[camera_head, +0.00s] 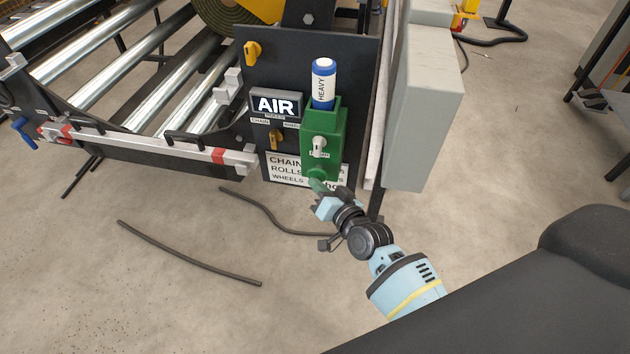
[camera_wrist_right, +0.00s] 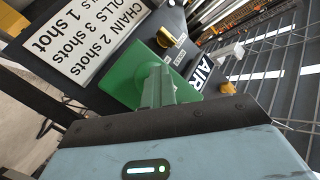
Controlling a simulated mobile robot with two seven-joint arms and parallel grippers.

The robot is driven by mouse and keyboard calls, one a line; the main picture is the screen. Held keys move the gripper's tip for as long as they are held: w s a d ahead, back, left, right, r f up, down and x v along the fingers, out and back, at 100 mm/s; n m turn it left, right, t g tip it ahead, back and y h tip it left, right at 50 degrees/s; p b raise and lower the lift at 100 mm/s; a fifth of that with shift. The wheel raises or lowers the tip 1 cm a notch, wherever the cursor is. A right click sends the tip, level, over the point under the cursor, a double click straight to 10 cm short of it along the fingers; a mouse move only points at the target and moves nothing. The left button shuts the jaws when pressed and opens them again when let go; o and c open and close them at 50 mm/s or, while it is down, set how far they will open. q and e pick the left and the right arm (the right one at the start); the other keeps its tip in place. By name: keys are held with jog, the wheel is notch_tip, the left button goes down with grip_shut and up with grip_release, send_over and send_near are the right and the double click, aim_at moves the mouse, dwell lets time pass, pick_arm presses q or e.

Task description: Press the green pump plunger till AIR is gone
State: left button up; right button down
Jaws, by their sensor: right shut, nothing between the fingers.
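The green pump (camera_head: 312,146) is mounted on the dark panel and holds a blue bottle (camera_head: 323,82) labelled HEAVY. The lit AIR sign (camera_head: 275,105) shows left of the pump in white letters. The round green plunger (camera_head: 315,174) is at the pump's lower end. My right gripper (camera_head: 318,187) is shut and empty, with its tips at the plunger. In the right wrist view the fingers (camera_wrist_right: 158,86) point at the green plunger (camera_wrist_right: 137,72); contact looks likely but cannot be told for sure. My left gripper is out of view.
A white placard (camera_wrist_right: 88,40) reads chain 2 shots, rolls 3 shots, wheels 1 shot. A grey box (camera_head: 425,105) stands right of the panel. Metal rollers (camera_head: 120,75) are at left. Dark hoses (camera_head: 190,255) lie on the open concrete floor.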

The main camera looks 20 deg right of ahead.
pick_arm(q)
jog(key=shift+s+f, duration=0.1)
pick_arm(e)
jog(key=shift+w+d+r, duration=0.15)
jog(key=shift+w+d, duration=0.15)
jog(key=shift+w, duration=0.1)
dwell(0.4)
jog(key=shift+s, duration=0.1)
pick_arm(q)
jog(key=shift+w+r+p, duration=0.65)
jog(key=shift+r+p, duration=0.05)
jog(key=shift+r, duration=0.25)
pick_arm(e)
jog(key=shift+s+a, duration=0.5)
jog(key=shift+s, duration=0.2)
jog(key=shift+s+a, duration=0.5)
jog(key=shift+s, duration=0.15)
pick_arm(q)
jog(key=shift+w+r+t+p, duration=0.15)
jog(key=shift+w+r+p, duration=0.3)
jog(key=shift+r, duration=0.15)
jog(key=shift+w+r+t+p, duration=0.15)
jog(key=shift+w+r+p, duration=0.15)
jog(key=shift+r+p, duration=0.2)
pick_arm(e)
jog(key=s+a, duration=0.2)
jog(key=s, duration=0.2)
jog(key=shift+s+a, duration=0.1)
jog(key=shift+a, duration=0.3)
